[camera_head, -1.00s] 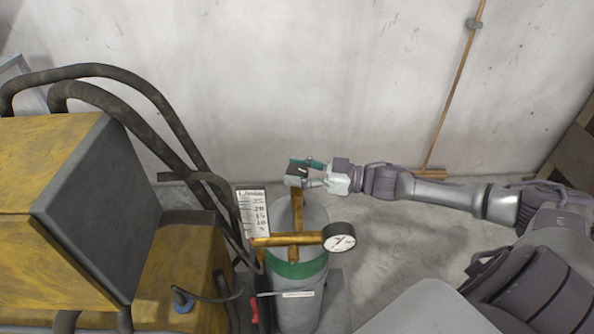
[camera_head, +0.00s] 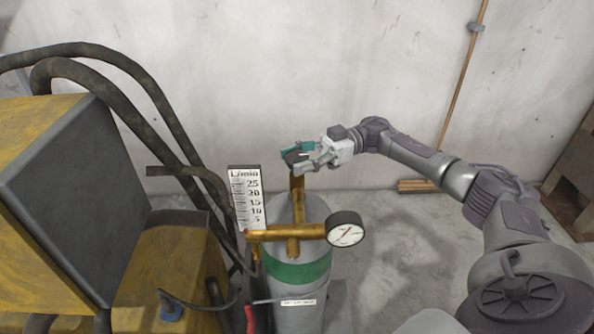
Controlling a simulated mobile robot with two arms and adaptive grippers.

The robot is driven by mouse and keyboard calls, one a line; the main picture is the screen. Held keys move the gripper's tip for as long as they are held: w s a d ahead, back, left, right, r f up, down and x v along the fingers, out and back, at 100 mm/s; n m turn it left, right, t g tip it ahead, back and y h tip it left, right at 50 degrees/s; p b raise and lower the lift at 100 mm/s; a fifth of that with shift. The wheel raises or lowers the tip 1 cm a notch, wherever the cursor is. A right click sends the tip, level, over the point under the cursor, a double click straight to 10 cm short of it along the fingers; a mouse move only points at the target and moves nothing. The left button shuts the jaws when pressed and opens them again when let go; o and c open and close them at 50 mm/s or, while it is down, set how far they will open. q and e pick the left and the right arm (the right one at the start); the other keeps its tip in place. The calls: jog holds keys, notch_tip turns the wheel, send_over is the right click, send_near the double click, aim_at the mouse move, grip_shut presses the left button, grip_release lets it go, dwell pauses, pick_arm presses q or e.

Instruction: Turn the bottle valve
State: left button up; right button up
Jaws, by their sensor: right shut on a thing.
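The gas bottle (camera_head: 313,213) is a grey cylinder with a green band, standing upright at the centre bottom. The fingers partly hide the knob. My left gripper is not in view.
A brass crosspipe carries a round pressure gauge (camera_head: 346,229) on the right and a flow scale (camera_head: 247,199) on the left. A yellow machine (camera_head: 170,265) with thick black hoses (camera_head: 150,92) fills the left. A wall stands behind.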

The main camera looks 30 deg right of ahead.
aim_at(297, 155)
jog(key=n+g+b, duration=0.3)
jog(key=g, duration=0.2)
jog(key=shift+f, duration=0.15)
jog(key=shift+n+g+b, duration=0.9)
jog(key=shift+g+b, duration=0.2)
jog(key=shift+b, duration=0.05)
jog(key=shift+r+h, duration=0.2)
jog(key=shift+h, duration=0.1)
jog(key=o, duration=1.1)
jog(key=shift+o, duration=0.2)
notch_tip(297, 155, up, 10)
